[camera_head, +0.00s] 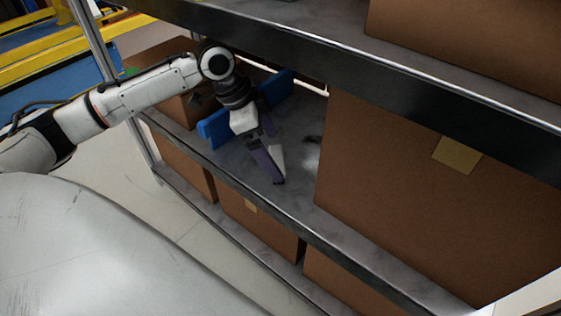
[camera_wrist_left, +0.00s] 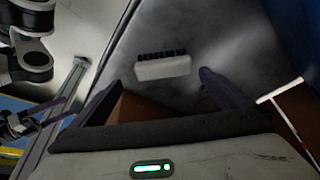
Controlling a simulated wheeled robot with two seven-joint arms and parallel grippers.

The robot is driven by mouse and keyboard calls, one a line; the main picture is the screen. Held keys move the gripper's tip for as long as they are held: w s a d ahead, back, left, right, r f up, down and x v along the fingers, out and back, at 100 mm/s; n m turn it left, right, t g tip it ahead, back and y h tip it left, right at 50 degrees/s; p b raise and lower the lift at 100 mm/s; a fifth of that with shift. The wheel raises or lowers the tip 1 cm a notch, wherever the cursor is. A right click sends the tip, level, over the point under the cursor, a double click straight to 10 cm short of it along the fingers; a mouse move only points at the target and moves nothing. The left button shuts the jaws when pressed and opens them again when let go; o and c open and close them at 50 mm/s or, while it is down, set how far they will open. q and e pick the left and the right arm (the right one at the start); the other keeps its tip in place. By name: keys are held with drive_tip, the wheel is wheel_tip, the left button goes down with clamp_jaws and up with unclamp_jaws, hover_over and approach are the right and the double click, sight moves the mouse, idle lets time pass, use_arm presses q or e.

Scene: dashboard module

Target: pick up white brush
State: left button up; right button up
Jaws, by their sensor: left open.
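The white brush (camera_wrist_left: 163,68) shows in the left wrist view, a small white block with a row of black bristles along its upper side. It lies on the grey shelf surface (camera_wrist_left: 205,30). My left gripper (camera_wrist_left: 162,92) is open and empty, its two dark fingers spread apart. The brush appears between and just beyond the fingertips, apart from both. In the head view my left gripper (camera_head: 276,178) reaches down over the middle shelf (camera_head: 300,118); I cannot clearly make out the brush there. My right gripper is not in view.
A large cardboard box (camera_head: 420,190) stands right of my left gripper. A blue object (camera_head: 214,130) is behind my wrist. An upper shelf beam (camera_head: 400,85) runs overhead, and the shelf's front edge (camera_head: 245,190) runs below. More boxes (camera_head: 255,228) stand on the lower shelf.

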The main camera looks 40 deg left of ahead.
sight(276, 158)
use_arm(q)
drive_tip(key=f+b, duration=0.1)
drive_tip(key=f, duration=0.1)
drive_tip(key=w+f, duration=0.1)
drive_tip(key=f, duration=0.1)
drive_tip(key=shift+d+b, duration=0.1)
drive_tip(key=shift+b, duration=0.3)
drive_tip(key=shift+w+d+f, duration=0.2)
drive_tip(key=shift+f, duration=0.35)
drive_tip(key=c, duration=1.2)
